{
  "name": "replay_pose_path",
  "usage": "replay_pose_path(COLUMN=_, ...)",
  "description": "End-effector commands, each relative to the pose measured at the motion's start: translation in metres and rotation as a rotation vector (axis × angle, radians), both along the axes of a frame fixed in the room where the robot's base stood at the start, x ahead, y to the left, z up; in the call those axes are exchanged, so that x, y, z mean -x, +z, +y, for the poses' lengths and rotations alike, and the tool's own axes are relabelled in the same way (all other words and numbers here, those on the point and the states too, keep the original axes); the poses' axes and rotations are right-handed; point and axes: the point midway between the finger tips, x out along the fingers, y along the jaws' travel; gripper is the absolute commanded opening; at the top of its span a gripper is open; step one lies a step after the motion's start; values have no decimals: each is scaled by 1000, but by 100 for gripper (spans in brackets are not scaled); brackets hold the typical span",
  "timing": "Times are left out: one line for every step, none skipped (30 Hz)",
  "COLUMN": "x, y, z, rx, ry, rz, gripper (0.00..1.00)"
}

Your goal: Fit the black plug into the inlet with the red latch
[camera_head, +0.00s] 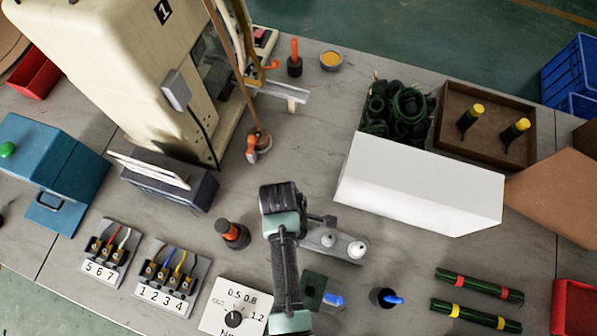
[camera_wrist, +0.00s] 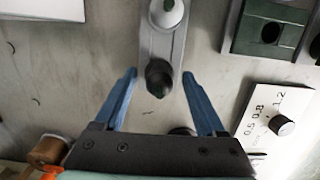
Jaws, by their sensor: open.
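In the wrist view, a black plug (camera_wrist: 158,80) stands on a grey holder (camera_wrist: 178,42), beside a white knob. My gripper (camera_wrist: 159,73) is open, with its two blue fingers on either side of the plug and visible space between each finger and it. In the head view, my gripper (camera_head: 322,221) is over the left end of the grey holder (camera_head: 310,241) and hides the plug. A black round fitting with an orange-red part (camera_head: 232,234) stands left of my gripper. It may be the inlet with the red latch; I cannot tell for certain.
A green block with a blue lever (camera_head: 314,285), a black cup with a blue lever (camera_head: 384,298) and a dial plate (camera_head: 225,298) stand near the front. A white box (camera_head: 420,190) is at right.

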Motion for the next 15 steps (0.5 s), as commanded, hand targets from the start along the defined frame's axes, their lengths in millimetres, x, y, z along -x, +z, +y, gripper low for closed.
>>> replay_pose_path(x=0, y=0, z=0, rx=0, ry=0, rz=-1, gripper=73)
replay_pose_path(x=0, y=0, z=0, rx=0, ry=0, rz=-1, gripper=73)
replay_pose_path(x=0, y=0, z=0, rx=0, ry=0, rz=0, gripper=73)
replay_pose_path(x=0, y=0, z=0, rx=0, ry=0, rz=0, gripper=67)
replay_pose_path(x=0, y=0, z=0, rx=0, ry=0, rz=0, gripper=62)
replay_pose_path(x=0, y=0, z=0, rx=0, ry=0, rz=0, gripper=55)
replay_pose_path(x=0, y=0, z=0, rx=0, ry=0, rz=0, gripper=49)
replay_pose_path(x=0, y=1, z=0, rx=0, ry=0, rz=0, gripper=44)
replay_pose_path(x=0, y=1, z=0, rx=0, ry=0, rz=0, gripper=37)
replay_pose_path(x=0, y=1, z=0, rx=0, ry=0, rz=0, gripper=31)
replay_pose_path(x=0, y=1, z=0, rx=0, ry=0, rz=0, gripper=26)
replay_pose_path(x=0, y=1, z=0, rx=0, ry=0, rz=0, gripper=19)
replay_pose_path(x=0, y=1, z=0, rx=0, ry=0, rz=0, gripper=13)
replay_pose_path(x=0, y=1, z=0, rx=0, ry=0, rz=0, gripper=8)
replay_pose_path(x=0, y=1, z=0, rx=0, ry=0, rz=0, gripper=1)
